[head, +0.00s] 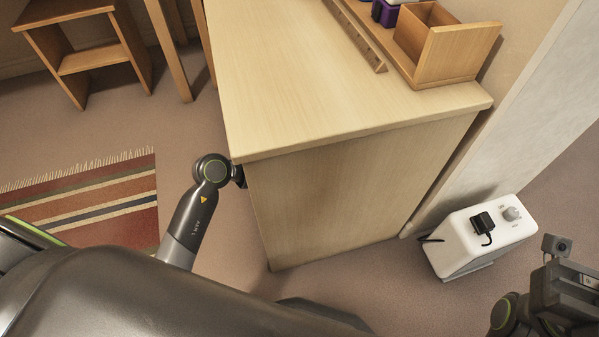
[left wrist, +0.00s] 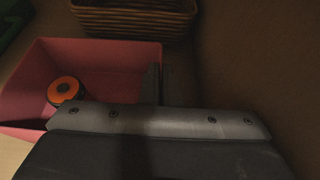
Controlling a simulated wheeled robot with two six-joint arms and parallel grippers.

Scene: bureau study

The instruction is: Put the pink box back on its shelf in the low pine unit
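The pink box (left wrist: 110,56) is open-topped and shows at the left of the left wrist view, with an orange and black round item (left wrist: 64,91) inside. My left gripper (left wrist: 160,84) is at the box's right wall, one finger on the inner side and one on the outer, seemingly closed on that wall. The picture is dark there. In the head view my left arm reaches to the desk's left edge; its gripper and the box are hidden behind the desk. My right gripper (head: 566,292) is partly in view at the lower right; its fingertips do not show.
A wicker basket (left wrist: 135,18) stands just behind the box. Pale wood (left wrist: 12,150) shows at lower left.

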